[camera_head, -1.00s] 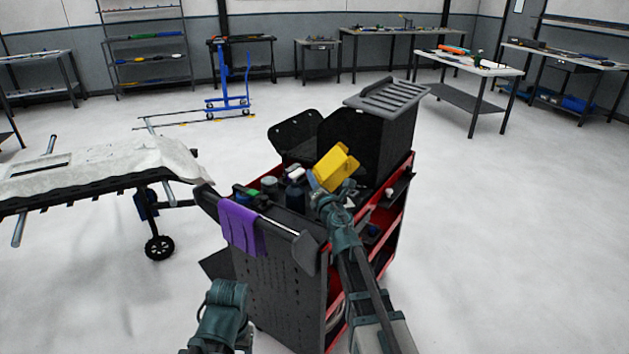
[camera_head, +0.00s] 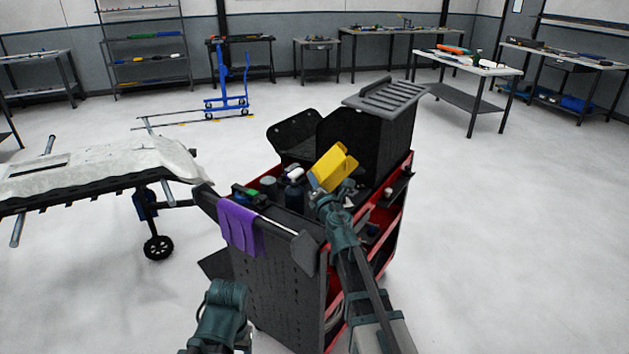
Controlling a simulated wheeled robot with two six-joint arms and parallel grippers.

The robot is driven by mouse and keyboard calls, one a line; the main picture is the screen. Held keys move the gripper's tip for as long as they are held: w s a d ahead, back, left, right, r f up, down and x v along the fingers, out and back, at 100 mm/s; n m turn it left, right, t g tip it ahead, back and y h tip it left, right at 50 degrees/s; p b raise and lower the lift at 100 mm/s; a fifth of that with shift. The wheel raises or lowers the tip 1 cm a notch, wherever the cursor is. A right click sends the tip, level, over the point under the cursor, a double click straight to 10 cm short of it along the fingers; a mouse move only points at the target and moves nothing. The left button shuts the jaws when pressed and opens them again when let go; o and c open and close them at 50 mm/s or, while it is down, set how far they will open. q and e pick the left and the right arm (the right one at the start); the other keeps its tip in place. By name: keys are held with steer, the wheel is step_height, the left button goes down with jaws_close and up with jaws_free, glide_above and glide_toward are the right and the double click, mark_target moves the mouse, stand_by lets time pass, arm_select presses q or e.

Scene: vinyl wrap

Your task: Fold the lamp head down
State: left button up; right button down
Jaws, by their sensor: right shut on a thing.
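The yellow lamp head (camera_head: 333,165) sits tilted above the top of the tool cart (camera_head: 280,270). My right gripper (camera_head: 322,187) is at the lamp head's lower left side and is shut on it. The fingers are small and partly hidden by my right wrist, so the exact grip point is hard to see. My left arm shows at the bottom of the view, left of the cart, but its gripper fingers are not visible.
A dark box with a slatted top (camera_head: 370,135) stands on the cart behind the lamp head. Dark bottles (camera_head: 293,194) and a purple cloth (camera_head: 240,230) are near the cart's front. A covered stand (camera_head: 95,175) is at left. The floor at right is clear.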

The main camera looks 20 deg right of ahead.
stand_by(0.6)
steer(key=d+f+n+b, duration=0.1)
steer(key=n, duration=0.1)
steer(key=d+f+n+b, duration=0.1)
steer(key=d, duration=0.1)
steer(key=shift+d+f+n, duration=0.1)
steer(key=shift+f+n, duration=0.1)
steer(key=shift+n, duration=0.2)
steer(key=shift+d+f+b, duration=0.15)
steer(key=shift+d+b, duration=0.2)
steer(key=shift+d, duration=0.15)
steer(key=c, duration=0.9)
jaws_free()
steer(key=shift+d, duration=0.1)
